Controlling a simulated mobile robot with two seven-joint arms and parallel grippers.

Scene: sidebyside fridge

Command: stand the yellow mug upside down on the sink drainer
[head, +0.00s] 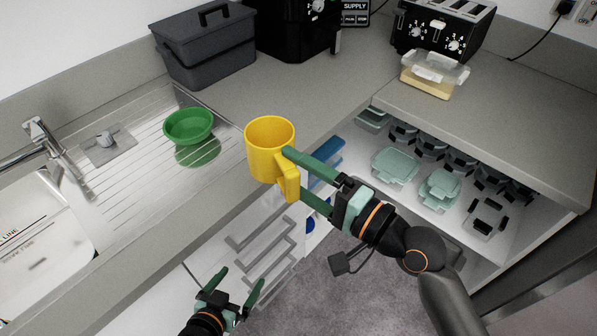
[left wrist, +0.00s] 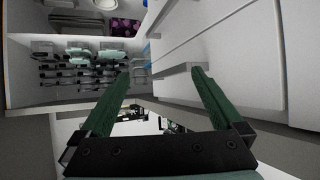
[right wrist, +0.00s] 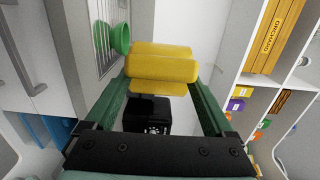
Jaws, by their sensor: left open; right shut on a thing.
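The yellow mug (head: 265,160) is upright in the head view, its open mouth facing up. My right gripper (head: 294,176) is shut on the mug's handle and holds it near the counter's front edge; a gap to the counter cannot be judged. In the right wrist view the mug (right wrist: 160,66) lies between the fingertips (right wrist: 162,72). The ribbed sink drainer (head: 140,150) is to the left of the mug. My left gripper (head: 236,284) is open and empty, low in front of the cabinet fronts; its fingers also show in the left wrist view (left wrist: 160,82).
A green bowl (head: 188,124) sits on the drainer's right part. The sink (head: 40,250) and tap (head: 45,135) are at the left. A grey lidded box (head: 205,50) stands behind. Counter (head: 240,95) between box and mug is clear. An open shelf (head: 450,190) holds containers at right.

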